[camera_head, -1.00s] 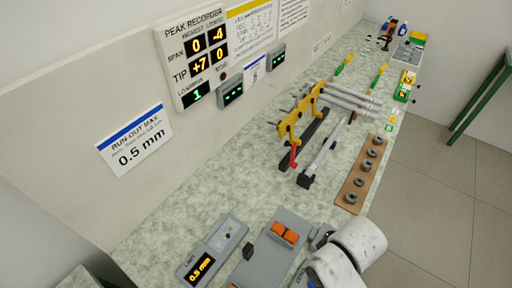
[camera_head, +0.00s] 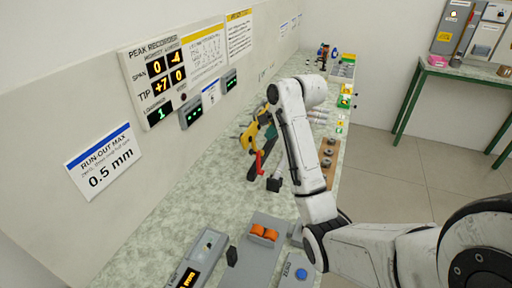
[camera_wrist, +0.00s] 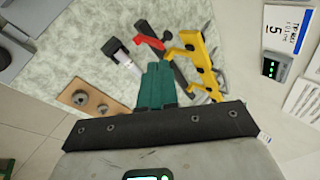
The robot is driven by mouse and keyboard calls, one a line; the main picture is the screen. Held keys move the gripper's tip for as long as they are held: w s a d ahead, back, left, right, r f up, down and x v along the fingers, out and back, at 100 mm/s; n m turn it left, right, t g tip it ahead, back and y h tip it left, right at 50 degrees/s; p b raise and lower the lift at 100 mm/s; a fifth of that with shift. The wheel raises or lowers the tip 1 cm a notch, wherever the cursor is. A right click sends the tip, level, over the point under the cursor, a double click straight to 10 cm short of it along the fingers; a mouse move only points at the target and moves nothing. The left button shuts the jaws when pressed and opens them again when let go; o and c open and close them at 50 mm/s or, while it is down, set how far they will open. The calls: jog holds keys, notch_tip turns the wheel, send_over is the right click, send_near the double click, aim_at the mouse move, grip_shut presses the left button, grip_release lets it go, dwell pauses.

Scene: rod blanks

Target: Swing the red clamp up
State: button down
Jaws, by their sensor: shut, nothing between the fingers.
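The red clamp (camera_head: 258,161) is a small red lever at the near end of the yellow toothed rack (camera_head: 252,133) on the bench. It also shows in the wrist view (camera_wrist: 147,43), beside the yellow rack (camera_wrist: 195,55) and over a dark bar. My gripper (camera_head: 270,133) is above the bench close to the rack and clamp, partly hidden by my arm. In the wrist view its green fingers (camera_wrist: 156,72) are together and empty, pointing toward the clamp. A gap in the picture separates them from the red lever; I cannot judge the height between them.
A grey bar with a black end block (camera_head: 274,184) lies right of the clamp. A brown board with grey rings (camera_head: 326,165) lies further right, partly behind my arm. Grey devices (camera_head: 262,236) stand at the near end. The bench between (camera_head: 190,205) is clear.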

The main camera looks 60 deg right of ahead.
jog(key=p, duration=0.2)
send_near(253, 151)
jog(key=x, duration=0.4)
jog(key=shift+s+a+f, duration=0.1)
jog(key=shift+f, duration=0.1)
jog(key=shift+w+f, duration=0.55)
jog(key=shift+w, duration=0.05)
